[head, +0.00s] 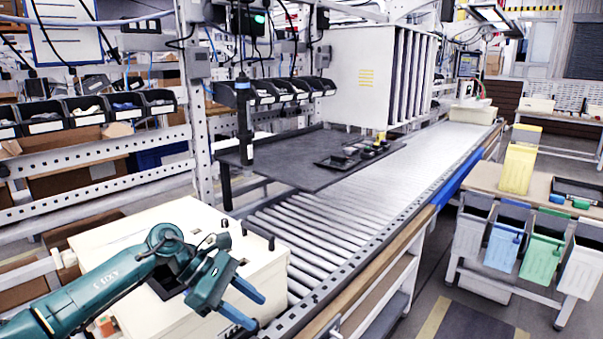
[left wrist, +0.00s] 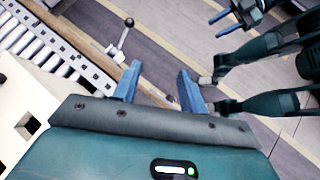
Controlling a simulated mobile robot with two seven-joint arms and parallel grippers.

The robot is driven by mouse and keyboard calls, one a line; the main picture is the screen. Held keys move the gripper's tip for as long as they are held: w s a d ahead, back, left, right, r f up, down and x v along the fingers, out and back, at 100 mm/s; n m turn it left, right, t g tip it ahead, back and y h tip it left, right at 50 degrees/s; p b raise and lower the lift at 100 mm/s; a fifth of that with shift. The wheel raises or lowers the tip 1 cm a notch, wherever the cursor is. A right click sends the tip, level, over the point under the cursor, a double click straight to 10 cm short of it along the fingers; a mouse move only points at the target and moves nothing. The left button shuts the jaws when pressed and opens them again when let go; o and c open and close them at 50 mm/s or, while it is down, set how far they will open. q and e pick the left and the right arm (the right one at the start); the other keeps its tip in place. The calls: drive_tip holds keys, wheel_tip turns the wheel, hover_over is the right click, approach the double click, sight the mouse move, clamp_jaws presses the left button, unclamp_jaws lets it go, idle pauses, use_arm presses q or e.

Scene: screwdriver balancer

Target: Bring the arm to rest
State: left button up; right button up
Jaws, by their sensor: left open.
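My left arm comes in from the lower left of the head view, and its teal left gripper (head: 257,311) has its blue fingers apart with nothing between them. It hangs beside the white box-like surface at the lower left, near the roller conveyor's front end. In the left wrist view the same gripper (left wrist: 160,70) is open and empty above the conveyor's wooden edge and the floor. A black screwdriver (head: 244,120) hangs upright over the dark plate, apart from my gripper.
The roller conveyor (head: 335,225) runs to the back right. A dark plate (head: 285,165) above it bears a black tray (head: 352,152) with small parts. Black bins (head: 275,92) line the rack. A small lever with a ball knob (left wrist: 129,22) is near my left fingers.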

use_arm(q)
drive_tip(key=s+d+n+t+h, duration=0.6)
drive_tip(key=d+n+h, duration=0.4)
drive_tip(key=n, duration=0.4)
drive_tip(key=s+a+f+m+t+y, duration=0.2)
drive_tip(key=s+a+f+m+y, duration=0.2)
drive_tip(key=m, duration=0.6)
drive_tip(key=s+a+f+m+t+y, duration=0.1)
drive_tip(key=s+a+f+m+y, duration=0.4)
drive_tip(key=s+f+m+y, duration=0.2)
drive_tip(key=s+a+f+m+t+y+p, duration=0.1)
drive_tip(key=s+a+f+m+t+y, duration=0.1)
drive_tip(key=s+a+f+m+y, duration=0.3)
wheel_tip(320, 180, down, 4)
drive_tip(key=s+m, duration=0.1)
drive_tip(key=m, duration=0.9)
drive_tip(key=shift+s+a+f+t, duration=0.15)
drive_tip(key=shift+s+f+t, duration=0.05)
drive_tip(key=shift+s+t, duration=0.1)
drive_tip(key=shift+w, duration=0.1)
